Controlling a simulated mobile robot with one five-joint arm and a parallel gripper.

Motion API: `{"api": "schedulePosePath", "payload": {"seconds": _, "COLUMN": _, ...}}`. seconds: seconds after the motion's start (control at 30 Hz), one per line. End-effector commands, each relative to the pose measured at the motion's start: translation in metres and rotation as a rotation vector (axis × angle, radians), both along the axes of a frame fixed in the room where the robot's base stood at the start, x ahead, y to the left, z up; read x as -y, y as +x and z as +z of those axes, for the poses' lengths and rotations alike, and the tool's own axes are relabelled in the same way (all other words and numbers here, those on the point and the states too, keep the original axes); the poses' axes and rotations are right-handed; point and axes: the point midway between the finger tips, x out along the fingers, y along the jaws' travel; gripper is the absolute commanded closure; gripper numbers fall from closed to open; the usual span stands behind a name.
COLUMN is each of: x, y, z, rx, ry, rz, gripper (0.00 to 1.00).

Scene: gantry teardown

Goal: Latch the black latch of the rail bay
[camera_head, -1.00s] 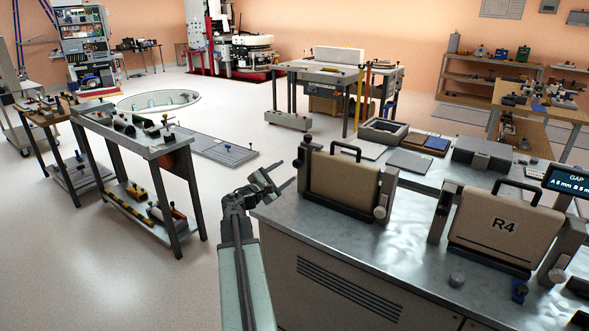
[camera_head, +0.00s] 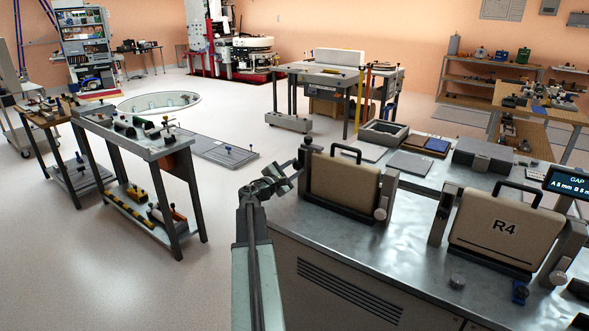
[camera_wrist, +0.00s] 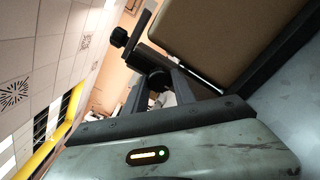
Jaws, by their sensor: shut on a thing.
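My gripper (camera_head: 295,170) is at the left post of the nearer-left bay, which holds a tan case (camera_head: 343,186) with a black handle. In the wrist view my gripper (camera_wrist: 159,84) has its two fingers closed around a black rounded part, which looks like the black latch (camera_wrist: 157,77). A dark bar with a black knob (camera_wrist: 119,37) stands up to the left of the fingers. The tan case is close on the right (camera_wrist: 225,35). In the head view the latch is too small to make out clearly.
The bays stand on a metal bench (camera_head: 400,235). A second bay on the right holds a tan case marked R4 (camera_head: 505,228). A small screen (camera_head: 568,185) reads GAP. A trolley table (camera_head: 150,150) stands to the left, with open floor between.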

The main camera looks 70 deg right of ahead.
Motion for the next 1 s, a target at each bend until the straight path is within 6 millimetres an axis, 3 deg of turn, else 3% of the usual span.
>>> {"api": "schedulePosePath", "payload": {"seconds": 0.37, "x": -0.0002, "y": -0.0004, "z": -0.0001, "rx": 0.139, "ry": -0.035, "rz": -0.001, "gripper": 1.0}}
{"api": "schedulePosePath", "payload": {"seconds": 1.0, "x": -0.0003, "y": -0.0005, "z": 0.0004, "rx": 0.71, "ry": -0.186, "rz": -0.002, "gripper": 1.0}}
